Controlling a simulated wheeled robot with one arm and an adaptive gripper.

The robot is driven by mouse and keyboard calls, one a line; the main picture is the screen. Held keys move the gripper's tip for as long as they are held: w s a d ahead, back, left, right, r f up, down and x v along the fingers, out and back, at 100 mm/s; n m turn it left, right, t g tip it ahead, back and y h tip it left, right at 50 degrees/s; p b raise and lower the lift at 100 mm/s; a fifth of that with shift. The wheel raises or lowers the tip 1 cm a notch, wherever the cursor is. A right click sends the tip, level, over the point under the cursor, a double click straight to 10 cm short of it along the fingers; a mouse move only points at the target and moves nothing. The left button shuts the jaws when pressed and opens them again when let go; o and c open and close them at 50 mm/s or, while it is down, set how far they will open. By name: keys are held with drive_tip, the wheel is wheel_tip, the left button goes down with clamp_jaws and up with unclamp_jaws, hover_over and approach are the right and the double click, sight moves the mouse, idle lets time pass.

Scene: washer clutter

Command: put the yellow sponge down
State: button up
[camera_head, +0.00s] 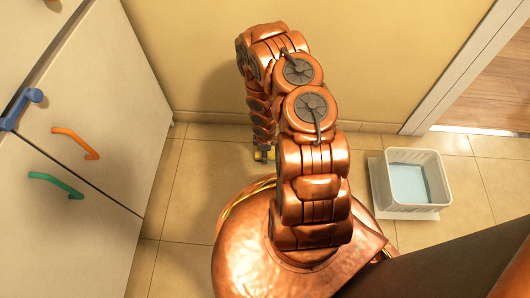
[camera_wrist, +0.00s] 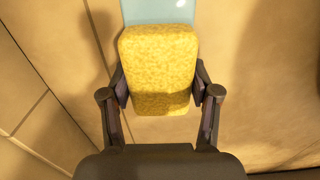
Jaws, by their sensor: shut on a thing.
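The yellow sponge (camera_wrist: 158,62) is between the two fingers of my gripper (camera_wrist: 160,88) in the wrist view. The dark fingers press on its left and right sides, so my gripper is shut on it. A pale blue piece (camera_wrist: 157,11) shows at the sponge's far end; I cannot tell whether it is part of the sponge. My arm hides most of my gripper there. I cannot tell whether the sponge touches the floor.
White cabinets with a blue handle (camera_head: 20,108), an orange handle (camera_head: 76,143) and a green handle (camera_head: 55,185) stand at the left. A white basket (camera_head: 438,183) with a pale blue inside stands on the floor at the right. Tiled floor (camera_head: 195,185) is clear left of my arm.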

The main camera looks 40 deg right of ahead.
drive_tip(key=o, duration=1.1)
drive_tip(key=shift+o, duration=0.2)
drive_tip(key=shift+r, duration=0.1)
wheel_tip(320, 180, up, 27)
drive_tip(key=d+m+h+p, duration=0.2)
drive_tip(key=m+p, duration=0.1)
drive_tip(key=p, duration=0.3)
drive_tip(key=s+a+r+m+g, duration=0.1)
drive_tip(key=s+a+r, duration=0.1)
drive_tip(key=r, duration=0.4)
drive_tip(key=s+a+r+m+g, duration=0.1)
drive_tip(key=a+r, duration=0.1)
drive_tip(key=r, duration=0.4)
drive_tip(key=s+a+r+m+y, duration=0.1)
drive_tip(key=s+a+r+m, duration=0.1)
drive_tip(key=s+a+r, duration=0.6)
drive_tip(key=s+a+r+m+g+y, duration=0.1)
drive_tip(key=s+a+r+m, duration=0.1)
drive_tip(key=s+a+r, duration=0.5)
drive_tip(key=s+r, duration=0.2)
drive_tip(key=s, duration=0.4)
drive_tip(key=shift+s+a+r+m+g, duration=0.2)
drive_tip(key=shift+a+m+g, duration=0.1)
drive_tip(key=shift+a, duration=0.05)
